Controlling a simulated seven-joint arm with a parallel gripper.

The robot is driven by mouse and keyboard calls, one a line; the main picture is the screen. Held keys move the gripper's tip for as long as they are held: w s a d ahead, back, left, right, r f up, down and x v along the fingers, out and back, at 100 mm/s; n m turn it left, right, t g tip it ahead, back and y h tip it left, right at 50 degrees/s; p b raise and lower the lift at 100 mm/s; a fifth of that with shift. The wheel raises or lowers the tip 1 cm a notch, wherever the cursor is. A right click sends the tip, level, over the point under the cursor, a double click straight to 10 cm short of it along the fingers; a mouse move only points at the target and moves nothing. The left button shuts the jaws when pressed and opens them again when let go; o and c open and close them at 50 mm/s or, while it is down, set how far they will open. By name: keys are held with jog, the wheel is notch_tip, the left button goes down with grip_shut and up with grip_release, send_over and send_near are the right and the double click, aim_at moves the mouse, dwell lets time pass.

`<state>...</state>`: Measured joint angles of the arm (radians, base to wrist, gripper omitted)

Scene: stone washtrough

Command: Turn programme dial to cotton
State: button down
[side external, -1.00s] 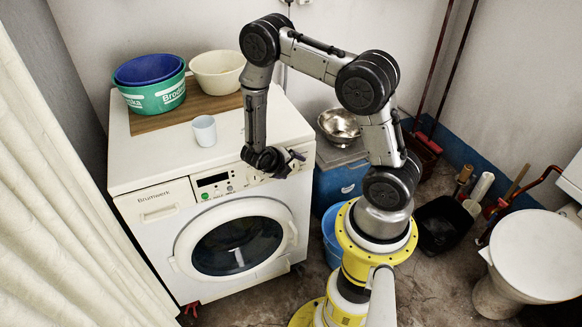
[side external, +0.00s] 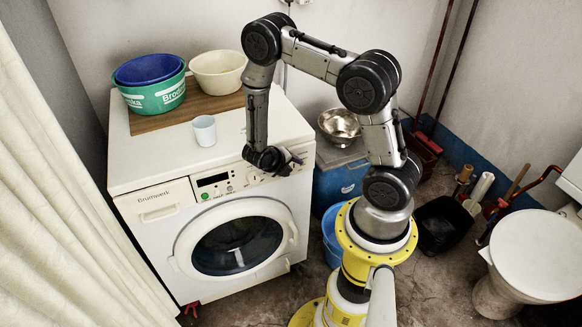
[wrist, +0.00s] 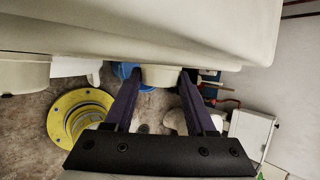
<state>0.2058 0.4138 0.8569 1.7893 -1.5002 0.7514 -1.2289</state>
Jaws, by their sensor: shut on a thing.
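The white washing machine (side external: 160,235) stands at the left, with its control panel along the top front edge. My gripper (side external: 290,163) is at the right end of that panel in the side view and covers most of the dial there. In the wrist view, the cream round programme dial (wrist: 161,75) sits between the two dark fingers of my gripper (wrist: 160,82). The fingers are closed against its sides. The dial's markings and pointer are not readable.
A display (side external: 213,180) and small buttons lie left on the panel. A white cup (side external: 204,130), a green basin (side external: 158,97) and a cream bowl (side external: 218,70) stand on top of the machine. A blue bin (side external: 338,185) is close on the right.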

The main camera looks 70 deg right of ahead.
jog(key=t+y, duration=0.2)
jog(key=shift+s+d+r+m+y, duration=0.2)
jog(key=shift+m+y, duration=0.1)
jog(key=shift+m, duration=0.1)
jog(key=shift+s+d+m+t+y, duration=0.1)
jog(key=shift+m+t+y, duration=0.3)
jog(key=shift+t+y, duration=0.85)
jog(key=shift+t, duration=0.25)
jog(key=shift+c, duration=1.1)
grip_release()
jog(key=v, duration=1.3)
jog(key=shift+r, duration=0.3)
jog(key=shift+s, duration=0.15)
